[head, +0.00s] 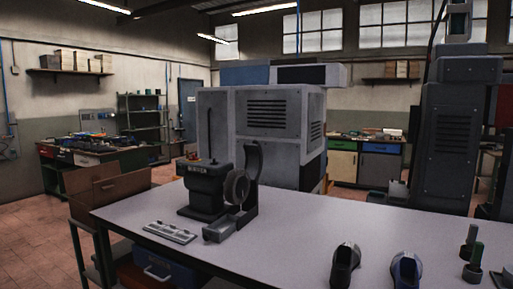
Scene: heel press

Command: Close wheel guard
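A small dark grinding machine (207,190) stands upright on the pale workbench (300,222), left of the middle. A round grey wheel (237,187) is mounted on its right side. A dark curved piece that looks like the wheel guard (254,160) stands raised behind and above the wheel. The front face of the wheel is uncovered. A dark block-like foot (217,232) lies at the base in front of the wheel. The guard's hinge is too small to make out. My gripper is not in view.
Two dark shoe-like pieces (345,265) (405,270) and small upright pieces (470,240) stand at the front right. A large grey cabinet (268,125) stands behind. The bench middle is clear.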

